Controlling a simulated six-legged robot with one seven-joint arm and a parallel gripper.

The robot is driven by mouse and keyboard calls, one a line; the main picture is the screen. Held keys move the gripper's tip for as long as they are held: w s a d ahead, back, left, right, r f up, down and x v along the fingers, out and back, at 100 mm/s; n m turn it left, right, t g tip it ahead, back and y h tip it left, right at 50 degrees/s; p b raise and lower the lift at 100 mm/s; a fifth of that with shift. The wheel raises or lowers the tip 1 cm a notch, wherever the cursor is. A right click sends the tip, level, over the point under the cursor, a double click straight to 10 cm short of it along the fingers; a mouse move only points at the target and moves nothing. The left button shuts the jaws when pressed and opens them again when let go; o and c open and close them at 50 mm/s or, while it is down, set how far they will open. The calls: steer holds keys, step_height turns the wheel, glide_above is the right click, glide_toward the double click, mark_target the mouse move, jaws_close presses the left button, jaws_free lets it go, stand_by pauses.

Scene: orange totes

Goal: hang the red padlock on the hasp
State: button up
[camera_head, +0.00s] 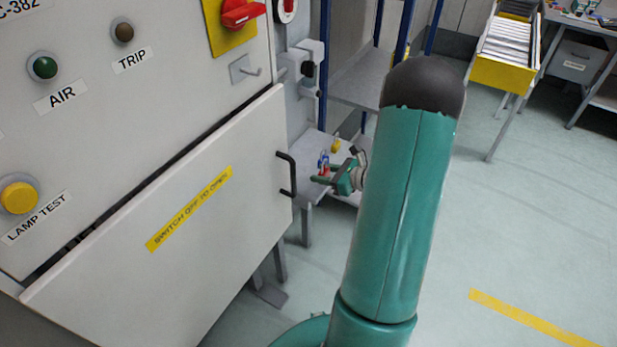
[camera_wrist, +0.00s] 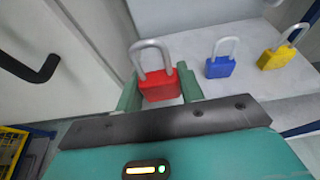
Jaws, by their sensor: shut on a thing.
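The red padlock (camera_wrist: 160,84) is between the two green fingers of my gripper (camera_wrist: 160,94) in the wrist view. The gripper is shut on its body, and the silver shackle points up and away from the palm. In the head view, my gripper (camera_head: 324,179) is small and beside the grey shelf, right of the cabinet door handle. Whether the padlock touches the shelf is unclear. A small grey plate with a protruding pin (camera_head: 246,70), apparently the hasp, is on the cabinet front below the red switch handle (camera_head: 241,13), up and left of my gripper.
A blue padlock (camera_wrist: 220,66) and a yellow padlock (camera_wrist: 279,53) stand on the grey shelf (camera_head: 312,148) right of the red one. The black door handle (camera_head: 287,174) sticks out close to my gripper. Open floor (camera_head: 500,220) lies to the right.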

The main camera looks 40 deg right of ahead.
steer(key=s, duration=0.1)
steer(key=s+d, duration=0.1)
steer(key=s, duration=0.2)
steer(key=shift+s+d, duration=0.35)
steer(key=shift+s, duration=0.05)
stand_by(0.9)
